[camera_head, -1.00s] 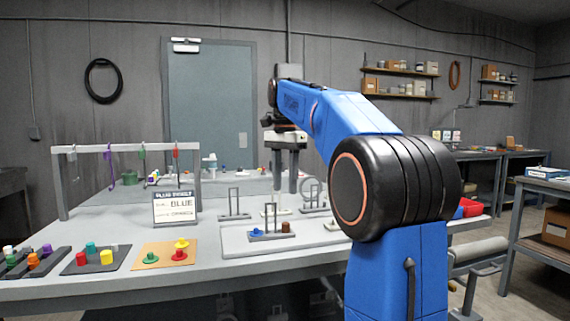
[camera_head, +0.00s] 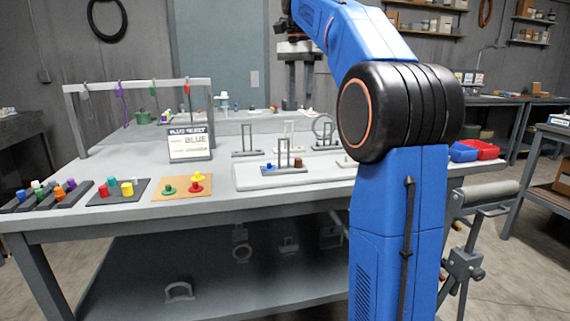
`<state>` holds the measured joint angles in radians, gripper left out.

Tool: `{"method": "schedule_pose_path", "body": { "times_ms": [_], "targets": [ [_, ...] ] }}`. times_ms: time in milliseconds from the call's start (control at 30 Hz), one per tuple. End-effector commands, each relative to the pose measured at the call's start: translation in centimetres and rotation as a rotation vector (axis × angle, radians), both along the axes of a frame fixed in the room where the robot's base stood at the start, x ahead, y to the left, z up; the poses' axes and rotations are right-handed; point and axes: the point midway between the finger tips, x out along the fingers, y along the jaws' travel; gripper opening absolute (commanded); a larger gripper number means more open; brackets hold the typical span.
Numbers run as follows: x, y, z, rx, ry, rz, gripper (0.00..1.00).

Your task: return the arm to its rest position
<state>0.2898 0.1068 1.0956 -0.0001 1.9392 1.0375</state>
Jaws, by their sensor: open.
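My blue arm rises on the right side of the view, with a black elbow joint, and its upper link reaches up and left past the top edge. My gripper (camera_head: 297,100) hangs from it, fingers pointing down, above the rear part of the workbench (camera_head: 225,202). Its two dark fingers are apart with nothing seen between them. The upper part of the wrist is cut off by the frame's top.
Blue and red bins (camera_head: 480,150) sit right of my arm. A lower shelf holds grey parts.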

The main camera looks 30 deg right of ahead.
Motion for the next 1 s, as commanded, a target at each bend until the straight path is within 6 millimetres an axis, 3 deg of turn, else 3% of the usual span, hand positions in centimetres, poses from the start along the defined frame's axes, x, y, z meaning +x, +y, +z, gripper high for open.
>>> {"method": "schedule_pose_path", "body": {
  "times_ms": [267,467,767,1000],
  "targets": [
    [-0.3,0.2,-0.1,-0.001,-0.003,0.012,0.4],
    [-2.6,2.4,-1.7,-0.013,-0.038,0.131,0.4],
    [-8.5,6.9,-7.2,-0.052,-0.12,0.42,0.4],
    [-13.8,10.0,-13.1,-0.094,-0.183,0.65,0.4]
  ]
}}
